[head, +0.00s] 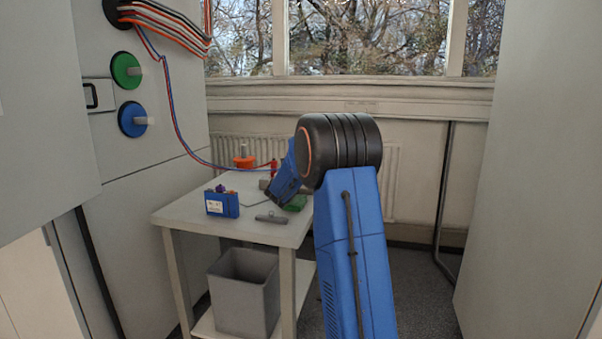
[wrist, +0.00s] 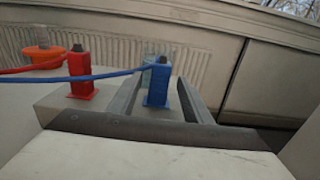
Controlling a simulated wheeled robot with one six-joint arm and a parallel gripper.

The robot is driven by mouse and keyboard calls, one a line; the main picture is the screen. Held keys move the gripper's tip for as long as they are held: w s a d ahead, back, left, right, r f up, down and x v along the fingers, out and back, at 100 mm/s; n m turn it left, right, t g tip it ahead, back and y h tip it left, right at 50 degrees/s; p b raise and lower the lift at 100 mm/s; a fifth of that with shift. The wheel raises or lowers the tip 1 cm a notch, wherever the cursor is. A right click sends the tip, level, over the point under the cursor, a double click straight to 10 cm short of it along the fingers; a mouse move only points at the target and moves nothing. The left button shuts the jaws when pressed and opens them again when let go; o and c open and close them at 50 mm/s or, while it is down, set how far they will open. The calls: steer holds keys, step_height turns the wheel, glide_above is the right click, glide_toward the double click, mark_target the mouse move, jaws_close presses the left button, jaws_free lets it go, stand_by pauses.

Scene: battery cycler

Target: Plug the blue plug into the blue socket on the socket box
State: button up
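The blue plug (wrist: 157,86) stands upright in the wrist view, with a blue cable running left from its top. My gripper (wrist: 160,95) is open, with one finger on each side of the plug and gaps visible between. A red plug (wrist: 81,73) stands upright to the left on a pale grey block (wrist: 55,107); it also shows in the head view (head: 274,168). In the head view my gripper (head: 268,190) is low over the table, and my arm hides the blue plug. I cannot clearly make out a blue socket in either view.
Red and blue cables (head: 172,110) hang from the wall cabinet. A grey bin (head: 243,297) stands below.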

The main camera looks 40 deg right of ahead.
steer(key=v, duration=1.7)
steer(key=shift+s+a+f, duration=0.1)
steer(key=shift+s+a, duration=0.05)
steer(key=shift+s, duration=0.1)
steer(key=s+a+f+m+g+y, duration=0.1)
steer(key=s+a+m+g, duration=0.1)
steer(key=s+m, duration=0.5)
steer(key=s+a+f+m+g+y, duration=0.2)
steer(key=s+m+g, duration=0.1)
steer(key=s, duration=0.7)
steer(key=s+a+f+m+g+y, duration=0.1)
steer(key=s+a+m+g, duration=0.1)
steer(key=s+m, duration=0.5)
steer(key=s+a+f+m+y, duration=0.4)
steer(key=s+a+y, duration=0.1)
steer(key=s+a, duration=0.4)
steer(key=s+a+f+m+y, duration=0.4)
steer(key=s+a, duration=0.6)
steer(key=a, duration=0.3)
steer(key=shift+s+f+m+t+y, duration=0.3)
steer(key=shift+s+f+t+y, duration=0.1)
steer(key=shift+f+y, duration=0.25)
steer(key=shift+a, duration=0.1)
